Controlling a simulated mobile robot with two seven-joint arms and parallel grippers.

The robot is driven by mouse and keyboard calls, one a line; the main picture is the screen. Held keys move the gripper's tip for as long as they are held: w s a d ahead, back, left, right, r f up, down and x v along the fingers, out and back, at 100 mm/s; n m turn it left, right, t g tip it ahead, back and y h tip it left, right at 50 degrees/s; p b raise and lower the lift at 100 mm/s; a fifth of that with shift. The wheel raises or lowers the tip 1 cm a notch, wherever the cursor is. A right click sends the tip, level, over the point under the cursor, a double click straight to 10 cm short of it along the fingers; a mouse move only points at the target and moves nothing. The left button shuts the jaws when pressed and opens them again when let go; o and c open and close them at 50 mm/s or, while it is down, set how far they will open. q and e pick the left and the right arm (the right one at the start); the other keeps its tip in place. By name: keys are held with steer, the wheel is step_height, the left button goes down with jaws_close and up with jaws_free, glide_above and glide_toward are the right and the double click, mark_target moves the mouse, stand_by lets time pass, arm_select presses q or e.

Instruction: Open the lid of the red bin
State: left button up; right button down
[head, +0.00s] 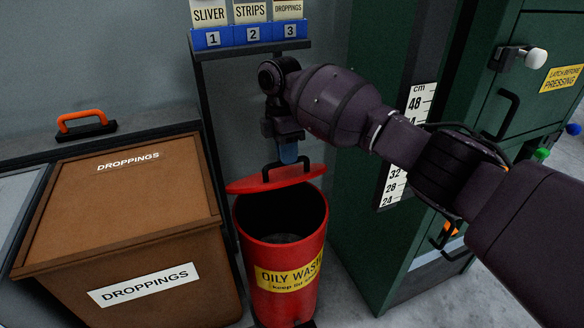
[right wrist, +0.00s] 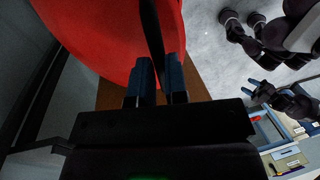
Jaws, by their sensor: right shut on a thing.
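The red bin (head: 282,240) stands on the floor in the middle of the head view, with a yellow "OILY WASTE" label. Its red lid (head: 300,178) is tilted up at the back, and the dark inside of the bin shows. My right gripper (head: 288,155) is above the lid, shut on its black handle (head: 270,174). In the right wrist view the handle (right wrist: 153,35) runs between the fingers (right wrist: 160,82), in front of the red lid (right wrist: 105,30). What looks like my left gripper (right wrist: 248,86) shows small at the right there; its opening is unclear.
A brown "DROPPINGS" box (head: 125,225) stands close on the left of the bin. A green cabinet (head: 365,255) with a white scale stands on the right. A shelf (head: 250,48) with blue numbered holders is behind, above the bin. An orange handle (head: 86,120) lies at far left.

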steer(key=shift+w+a+f, duration=0.1)
steer(key=shift+w+f, duration=0.25)
steer(key=shift+f, duration=0.5)
steer(key=c, duration=1.5)
jaws_free()
steer(key=shift+f, duration=0.1)
steer(key=shift+o, duration=1.4)
steer(key=shift+w+a+f, duration=0.15)
steer(key=shift+w, duration=0.1)
steer(key=shift+o, duration=0.5)
steer(key=shift+r, duration=0.6)
step_height(320, 180, up, 11)
steer(key=w+p, duration=0.1)
steer(key=w, duration=0.1)
steer(key=shift+a, duration=0.3)
steer(key=shift+f, duration=0.1)
steer(key=shift+c, duration=0.3)
